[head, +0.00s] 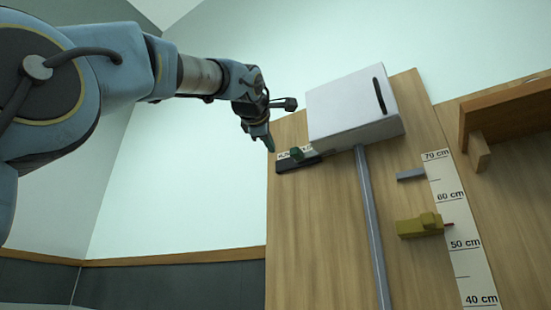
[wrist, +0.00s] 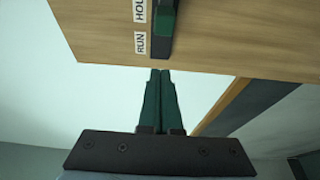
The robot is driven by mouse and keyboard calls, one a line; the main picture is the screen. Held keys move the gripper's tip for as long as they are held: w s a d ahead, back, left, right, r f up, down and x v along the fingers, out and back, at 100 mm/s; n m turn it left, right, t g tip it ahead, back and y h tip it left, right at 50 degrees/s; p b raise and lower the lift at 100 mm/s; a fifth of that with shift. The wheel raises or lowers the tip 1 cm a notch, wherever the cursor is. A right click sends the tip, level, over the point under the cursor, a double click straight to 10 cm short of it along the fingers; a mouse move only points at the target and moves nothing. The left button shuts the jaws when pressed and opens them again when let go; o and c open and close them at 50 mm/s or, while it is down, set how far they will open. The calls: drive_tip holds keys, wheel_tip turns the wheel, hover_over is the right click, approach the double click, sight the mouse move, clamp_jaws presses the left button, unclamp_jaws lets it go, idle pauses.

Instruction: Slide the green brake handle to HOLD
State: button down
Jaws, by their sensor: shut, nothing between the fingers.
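The green brake handle (head: 297,154) sits on a dark track (head: 284,167) on the wooden panel, below the white box. In the wrist view the handle (wrist: 164,20) is at the top edge, partly cut off, beside the HOLD label (wrist: 139,10). The RUN label (wrist: 140,43) is nearer my gripper, by the bare end of the track. I cannot tell exactly where along the track the handle stands. My gripper (head: 271,147) is shut and empty, left of the handle and apart from it. Its green fingers (wrist: 160,73) point at the track's RUN end.
A white box (head: 350,105) with a dark slot is mounted above the track. A grey post (head: 371,225) runs down from it. Right of it are a centimetre scale (head: 462,240), a yellow slider (head: 418,227) and a wooden shelf (head: 505,105). Left of the panel is open room.

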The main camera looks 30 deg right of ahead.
drive_tip(key=shift+b+v, duration=0.65)
drive_tip(key=shift+v, duration=1.65)
drive_tip(key=shift+w+a, duration=0.15)
drive_tip(key=shift+w, duration=0.05)
